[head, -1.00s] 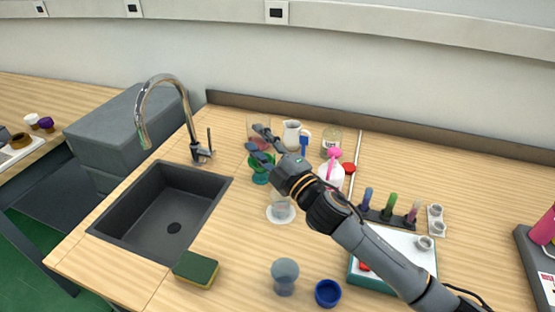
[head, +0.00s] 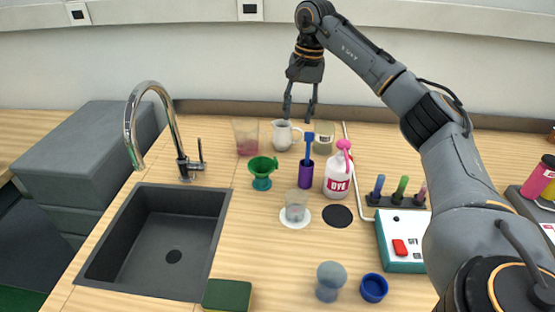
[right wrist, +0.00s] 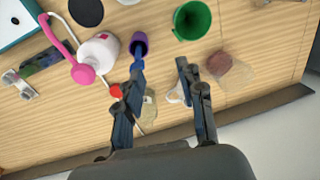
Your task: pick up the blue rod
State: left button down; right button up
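The blue rod (head: 309,143) stands upright in a purple cup (head: 305,176) on the counter, its wider end up. My right gripper (head: 299,114) hangs fingers-down above and behind the cup, open and empty, with its fingers apart. In the right wrist view, the blue rod (right wrist: 136,63) and purple cup (right wrist: 140,40) lie just beyond the left-hand finger of my right gripper (right wrist: 162,70), which partly covers the rod. I cannot tell whether they touch. My left gripper is not in view.
A dye bottle (head: 338,180) with a pink top stands right of the cup. A green funnel-shaped cup (head: 262,172) stands left, and a white pitcher (head: 283,135) and a glass jar (head: 324,138) stand behind. The sink (head: 158,240) is at left.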

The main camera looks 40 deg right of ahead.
aim_at(309, 141)
jog(key=shift+s+d+r+g+h, duration=0.25)
jog(key=shift+s+d+r, duration=0.1)
jog(key=shift+d, duration=0.3)
jog(key=shift+s+d+r+g+h, duration=0.15)
jog(key=shift+s+d+r+h, duration=0.15)
jog(key=shift+d, duration=0.3)
jog(key=shift+n, duration=0.3)
jog(key=f, duration=0.7)
jog(key=shift+s+d, duration=0.2)
jog(key=shift+d, duration=0.05)
notch_tip(309, 141, down, 7)
jog(key=shift+r, duration=0.2)
jog(key=shift+a, duration=0.1)
jog(key=c, duration=0.8)
